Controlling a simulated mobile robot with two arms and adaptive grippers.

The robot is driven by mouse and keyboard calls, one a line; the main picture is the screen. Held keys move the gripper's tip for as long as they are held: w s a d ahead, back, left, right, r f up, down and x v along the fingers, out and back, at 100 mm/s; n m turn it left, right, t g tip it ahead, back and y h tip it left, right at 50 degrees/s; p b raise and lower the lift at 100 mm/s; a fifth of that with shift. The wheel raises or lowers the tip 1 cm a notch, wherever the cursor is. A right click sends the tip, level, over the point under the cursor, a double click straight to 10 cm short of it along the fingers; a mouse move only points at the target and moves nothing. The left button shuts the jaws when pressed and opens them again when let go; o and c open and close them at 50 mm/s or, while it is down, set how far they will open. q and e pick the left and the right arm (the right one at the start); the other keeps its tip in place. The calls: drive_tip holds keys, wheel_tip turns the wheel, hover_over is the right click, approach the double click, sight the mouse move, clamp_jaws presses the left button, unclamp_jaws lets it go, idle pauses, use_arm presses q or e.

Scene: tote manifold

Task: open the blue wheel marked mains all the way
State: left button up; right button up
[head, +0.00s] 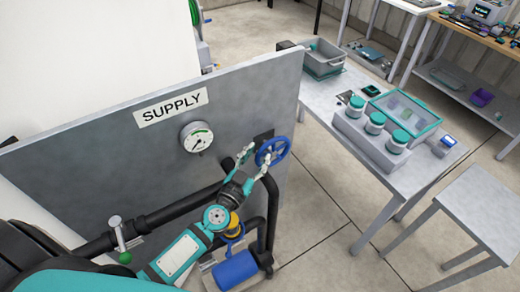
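The blue wheel (282,147) stands at the right part of a grey panel (90,170), on black pipework. No mains marking is legible on it. My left gripper (258,153) is at the wheel's left side, its two pale fingers spread apart. One finger is left of the rim and the other overlaps the wheel's lower left in the picture. I cannot tell whether either finger touches the rim. My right gripper is not in view.
A round gauge (197,138) and a SUPPLY sign (172,107) are on the panel. A green-tipped lever valve (124,257) is at lower left, a blue cylinder (236,270) below my gripper. A table (390,179) with lidded jars stands right; floor between is clear.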

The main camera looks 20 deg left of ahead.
use_arm(q)
drive_tip(key=shift+w+d, duration=0.1)
drive_tip(key=shift+w, duration=0.95)
drive_tip(key=c, duration=0.7)
clamp_jaws()
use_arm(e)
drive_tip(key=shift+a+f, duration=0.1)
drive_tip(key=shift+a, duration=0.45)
